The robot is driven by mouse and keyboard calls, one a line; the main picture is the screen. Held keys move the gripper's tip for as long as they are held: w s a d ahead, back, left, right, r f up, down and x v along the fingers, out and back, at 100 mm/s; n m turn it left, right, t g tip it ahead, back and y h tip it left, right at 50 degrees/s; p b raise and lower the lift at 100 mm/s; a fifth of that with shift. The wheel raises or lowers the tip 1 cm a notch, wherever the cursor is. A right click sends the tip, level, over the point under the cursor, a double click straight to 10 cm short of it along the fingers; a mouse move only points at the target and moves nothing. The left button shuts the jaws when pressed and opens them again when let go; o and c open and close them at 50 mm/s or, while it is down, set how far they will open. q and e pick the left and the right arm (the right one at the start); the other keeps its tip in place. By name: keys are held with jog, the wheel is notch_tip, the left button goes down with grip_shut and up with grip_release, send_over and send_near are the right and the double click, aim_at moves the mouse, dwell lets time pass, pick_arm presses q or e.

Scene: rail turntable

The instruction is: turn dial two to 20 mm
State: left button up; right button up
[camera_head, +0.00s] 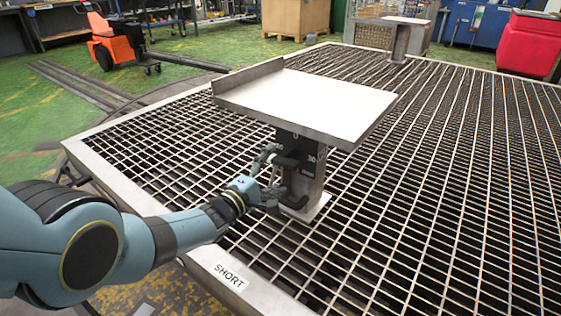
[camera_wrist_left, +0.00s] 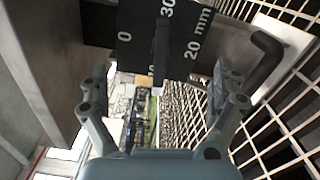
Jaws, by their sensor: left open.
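A post (camera_head: 306,184) under a pale tabletop (camera_head: 310,100) carries a dark dial plate. In the left wrist view the dial plate (camera_wrist_left: 185,28) shows white marks 0, 30 and 20 mm. A dark bar-shaped knob (camera_wrist_left: 161,52) stands out from its middle; which mark it points to is unclear. No dial number is readable. My left gripper (camera_head: 271,170) is at the post, its fingers open. In the left wrist view the gripper (camera_wrist_left: 160,90) has one finger on each side of the knob, apart from it. My right gripper is out of view.
A black bent handle (camera_wrist_left: 266,58) sticks out beside the dial. Metal grating (camera_head: 440,170) surrounds the post, with a SHORT label (camera_head: 231,276) on its frame. A second post (camera_head: 400,44) with a top stands far back. A red bin (camera_head: 530,45) is at right.

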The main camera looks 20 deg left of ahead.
pick_arm(q)
jog(key=p+v, duration=0.2)
jog(key=v, duration=0.2)
jog(key=shift+s+a, duration=0.1)
jog(key=shift+s, duration=0.2)
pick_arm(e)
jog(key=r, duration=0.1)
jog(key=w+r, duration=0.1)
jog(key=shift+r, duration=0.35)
